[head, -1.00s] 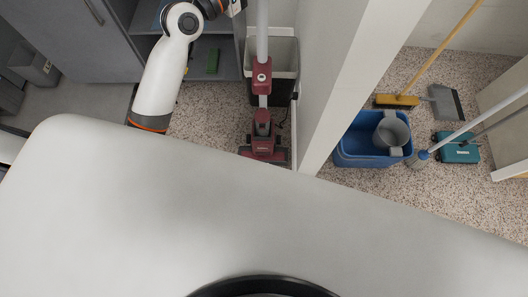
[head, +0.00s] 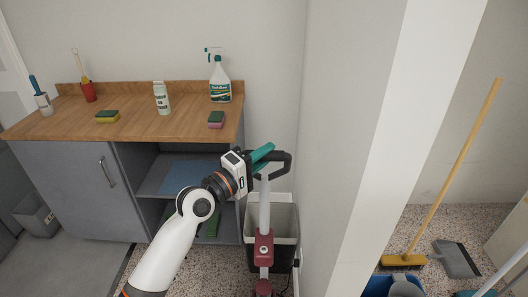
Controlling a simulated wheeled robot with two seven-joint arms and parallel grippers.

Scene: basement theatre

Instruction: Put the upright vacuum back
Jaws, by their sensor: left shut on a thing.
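The upright vacuum (head: 264,245) has a red body, a pale grey tube and a dark loop handle. It stands upright in front of a white-and-black bin, between the cabinet and a white wall end. My left gripper (head: 262,163) is at the top of the vacuum, shut on its handle. A teal piece shows at the jaws; I cannot tell what it belongs to. The vacuum's floor head is cut off by the bottom edge. My right gripper is not in view.
The bin (head: 284,218) stands right behind the vacuum. The grey cabinet (head: 75,190) with a wooden top (head: 135,125) holding a spray bottle (head: 220,80) and sponges is at left. The white wall end (head: 375,150) is close at right; beyond it are a broom (head: 455,170) and blue bucket (head: 378,286).

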